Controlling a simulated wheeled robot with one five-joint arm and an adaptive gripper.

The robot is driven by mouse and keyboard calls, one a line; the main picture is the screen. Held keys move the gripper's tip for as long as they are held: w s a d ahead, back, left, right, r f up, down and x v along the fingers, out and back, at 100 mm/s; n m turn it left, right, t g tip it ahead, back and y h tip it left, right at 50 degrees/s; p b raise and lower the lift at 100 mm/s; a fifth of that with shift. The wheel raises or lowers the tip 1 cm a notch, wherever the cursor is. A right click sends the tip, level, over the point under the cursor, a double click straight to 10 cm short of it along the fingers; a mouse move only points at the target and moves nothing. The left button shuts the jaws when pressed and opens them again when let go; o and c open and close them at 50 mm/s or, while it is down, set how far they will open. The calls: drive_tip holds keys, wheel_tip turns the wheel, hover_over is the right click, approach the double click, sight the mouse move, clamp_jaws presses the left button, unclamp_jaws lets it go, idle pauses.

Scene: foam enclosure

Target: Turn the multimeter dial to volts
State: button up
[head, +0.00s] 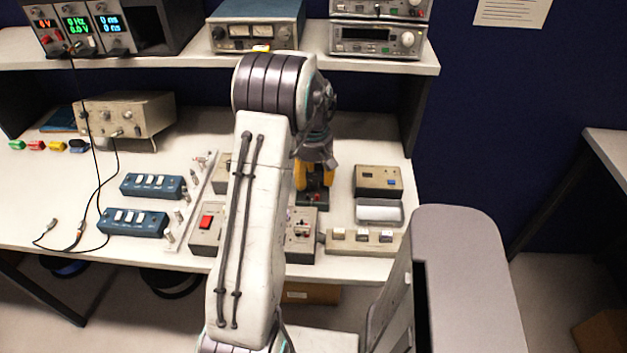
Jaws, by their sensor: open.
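A yellow and dark device (300,176), which looks like the multimeter, is on the bench in the head view, just right of my arm's white link. My arm and gripper cover much of it. Its dial and setting cannot be made out; small red spots show low on its dark part. My gripper (317,161) points down right at the device, in front of its upper part. It is open, but its fingertips are small and dark here, and I cannot tell whether they touch the dial.
A beige box with a red switch (206,222) and another control box (301,240) stand near the bench's front. Blue switch boxes (133,223) and loose cables are at left. A small beige meter (378,180) is at right.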

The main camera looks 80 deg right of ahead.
drive_tip(key=shift+f, duration=1)
drive_tip(key=shift+c, duration=0.5)
clamp_jaws()
